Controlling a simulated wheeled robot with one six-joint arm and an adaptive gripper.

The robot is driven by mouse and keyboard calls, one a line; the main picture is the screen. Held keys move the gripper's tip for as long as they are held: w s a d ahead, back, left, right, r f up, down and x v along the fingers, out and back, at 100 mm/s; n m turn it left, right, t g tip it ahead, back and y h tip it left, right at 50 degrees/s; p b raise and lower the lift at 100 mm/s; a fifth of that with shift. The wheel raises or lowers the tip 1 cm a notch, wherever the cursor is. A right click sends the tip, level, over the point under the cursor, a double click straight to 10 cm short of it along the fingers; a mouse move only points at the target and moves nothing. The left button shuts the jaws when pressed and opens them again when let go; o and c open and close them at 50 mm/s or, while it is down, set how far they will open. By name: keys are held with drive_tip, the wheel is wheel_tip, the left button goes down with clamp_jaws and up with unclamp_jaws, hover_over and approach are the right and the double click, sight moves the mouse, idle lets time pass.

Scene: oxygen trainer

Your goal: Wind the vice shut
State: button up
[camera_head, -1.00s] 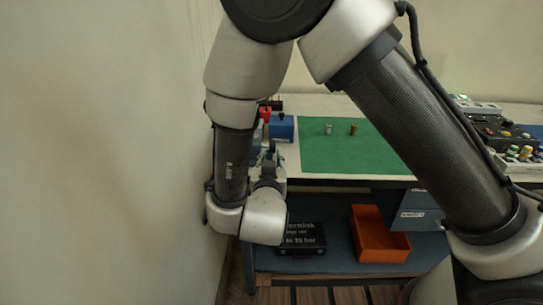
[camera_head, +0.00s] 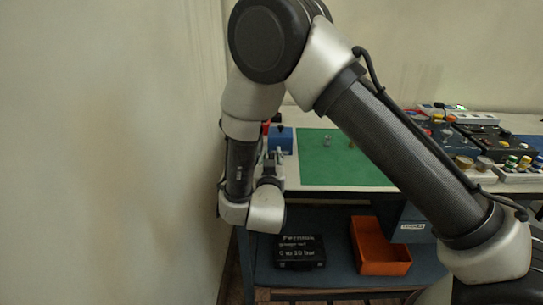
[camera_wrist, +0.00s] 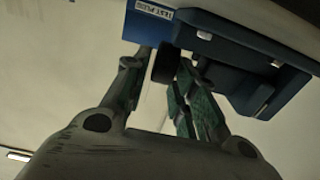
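The blue vice (camera_head: 281,139) stands at the left end of the bench, partly hidden behind my arm. In the wrist view its blue body (camera_wrist: 225,45) fills the upper right. A round black part (camera_wrist: 164,66), which looks like the end of the vice's handle or screw, shows between my fingertips. My gripper (camera_wrist: 162,62) is open, with one green-padded finger on each side of that black part. I cannot tell whether either finger touches it. In the head view my gripper (camera_head: 270,163) is at the bench's left front edge, just in front of the vice.
A green mat (camera_head: 345,170) with small metal pieces lies right of the vice. Control boxes (camera_head: 480,140) stand at the bench's right. A black case (camera_head: 300,252) and an orange bin (camera_head: 381,247) sit on the lower shelf. The wall (camera_head: 110,150) is close on the left.

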drive_tip(key=shift+w, duration=0.8)
clamp_jaws()
drive_tip(key=shift+w+d+r+g, duration=0.1)
drive_tip(key=shift+w+r+g, duration=0.1)
drive_tip(key=shift+g, duration=0.9)
drive_tip(key=shift+w+f+g, duration=0.1)
drive_tip(key=shift+f+g, duration=0.15)
drive_tip(key=shift+g, duration=1.05)
